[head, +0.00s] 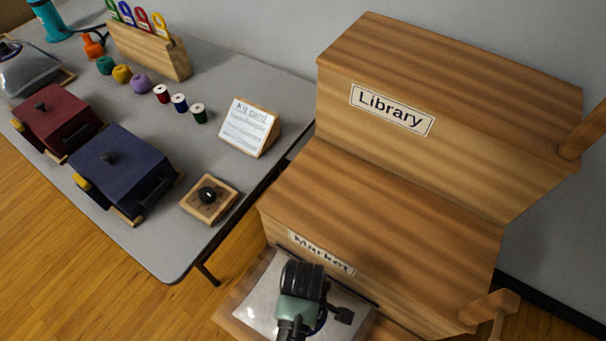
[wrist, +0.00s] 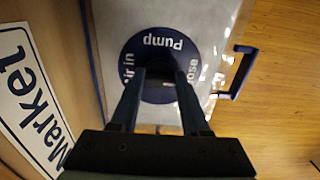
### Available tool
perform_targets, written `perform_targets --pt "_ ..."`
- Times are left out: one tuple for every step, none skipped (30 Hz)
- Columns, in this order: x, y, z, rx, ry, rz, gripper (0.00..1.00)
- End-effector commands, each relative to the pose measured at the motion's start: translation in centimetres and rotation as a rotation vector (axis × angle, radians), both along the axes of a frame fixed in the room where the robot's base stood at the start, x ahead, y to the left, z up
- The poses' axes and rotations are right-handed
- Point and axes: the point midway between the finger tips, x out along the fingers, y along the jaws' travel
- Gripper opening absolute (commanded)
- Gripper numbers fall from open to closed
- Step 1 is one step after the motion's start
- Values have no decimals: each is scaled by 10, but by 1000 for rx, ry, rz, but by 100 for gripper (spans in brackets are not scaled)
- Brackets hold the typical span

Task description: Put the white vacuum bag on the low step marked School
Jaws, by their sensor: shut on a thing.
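The white vacuum bag (head: 262,295) is a pale flat pack in front of the Market step's face, over the lowest wooden step (head: 232,308). In the wrist view the bag (wrist: 113,60) shows a round blue valve (wrist: 140,52) printed "Pump" and a blue handle (wrist: 236,75) on its right edge. My gripper (wrist: 160,82) is shut on the bag at the valve's middle; in the head view my gripper (head: 318,318) covers part of the bag. I cannot tell whether the bag touches the step. No School label is visible.
The Market label (head: 321,253) and Library label (head: 392,109) mark the higher steps, both bare. A wooden rail (head: 490,306) stands at right. The grey table (head: 190,250) at left holds red and dark blue boxes, yarn, spools and a kit card (head: 248,127).

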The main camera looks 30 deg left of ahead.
Motion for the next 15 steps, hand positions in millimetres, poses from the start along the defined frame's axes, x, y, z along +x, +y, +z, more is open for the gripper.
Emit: perform_targets --pt "1 0 -3 1 -2 0 0" --pt "1 0 -5 1 -1 0 0" --pt "0 0 -9 0 -1 0 0" --pt "0 0 -13 0 0 0 0" --pt "0 0 -18 0 0 0 0" --pt "0 0 -25 0 1 0 0" --pt "0 0 -30 0 1 0 0" --pt "0 0 -34 0 0 0 0" --pt "0 0 -39 0 0 0 0" --pt "1 0 -42 0 -1 0 0" --pt "1 0 -44 1 -2 0 0" --pt "1 0 -46 1 -2 0 0" --pt "1 0 -46 1 -2 0 0" --pt "1 0 -46 1 -2 0 0" --pt "1 0 -46 1 -2 0 0"
